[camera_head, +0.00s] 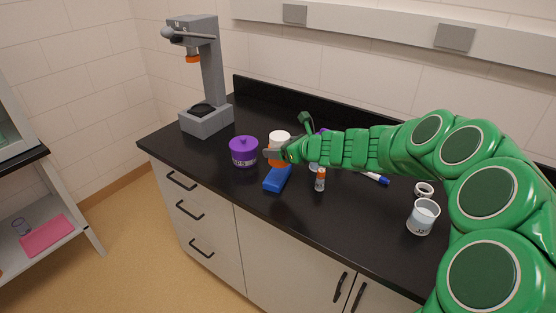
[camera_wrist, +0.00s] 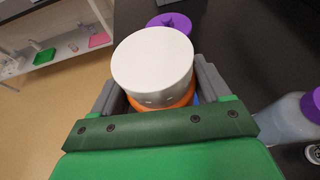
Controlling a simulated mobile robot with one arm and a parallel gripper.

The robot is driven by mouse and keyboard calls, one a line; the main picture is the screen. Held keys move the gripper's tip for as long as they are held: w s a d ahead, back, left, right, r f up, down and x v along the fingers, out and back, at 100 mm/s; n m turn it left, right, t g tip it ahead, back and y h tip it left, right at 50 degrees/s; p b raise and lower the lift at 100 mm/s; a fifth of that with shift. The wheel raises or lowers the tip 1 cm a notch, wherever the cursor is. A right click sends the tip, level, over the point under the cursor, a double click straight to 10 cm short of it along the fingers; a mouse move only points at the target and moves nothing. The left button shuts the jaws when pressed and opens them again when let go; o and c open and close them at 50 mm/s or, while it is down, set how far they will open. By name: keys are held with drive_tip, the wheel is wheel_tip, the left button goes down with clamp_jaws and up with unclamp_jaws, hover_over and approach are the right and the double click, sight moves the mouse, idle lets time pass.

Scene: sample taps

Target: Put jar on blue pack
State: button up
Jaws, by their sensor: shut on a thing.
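An orange jar with a white lid (camera_head: 279,137) is held upright by my gripper (camera_head: 276,154). In the wrist view the jar's lid (camera_wrist: 153,58) fills the space between the two grey fingers of my gripper (camera_wrist: 158,88), which are shut on its sides. The blue pack (camera_head: 276,181) lies on the black counter, and the jar is at its far end in the head view. I cannot tell whether the jar's base touches the pack. In the wrist view the jar and gripper hide nearly all of the pack.
A purple-lidded container (camera_head: 243,153) stands just left of the jar. A small orange-capped bottle (camera_head: 320,180) stands right of the pack. A beaker (camera_head: 423,217), a tape roll (camera_head: 424,189) and a marker (camera_head: 376,178) lie further right. A grey stand (camera_head: 207,118) is at back left.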

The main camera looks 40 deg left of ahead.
drive_tip(key=shift+w+a+f, duration=0.35)
drive_tip(key=shift+a+f, duration=0.05)
drive_tip(key=shift+f, duration=0.25)
drive_tip(key=shift+w+a+f, duration=0.35)
drive_tip(key=shift+w+f, duration=0.05)
drive_tip(key=shift+f, duration=0.25)
drive_tip(key=shift+w+a+f, duration=0.35)
drive_tip(key=shift+a+f, duration=0.05)
drive_tip(key=shift+f, duration=1.75)
drive_tip(key=o, duration=1)
drive_tip(key=shift+f, duration=0.1)
drive_tip(key=shift+d+r, duration=0.15)
drive_tip(key=shift+r, duration=0.05)
drive_tip(key=v, duration=1.1)
drive_tip(key=shift+d+r, duration=0.15)
drive_tip(key=shift+d, duration=0.1)
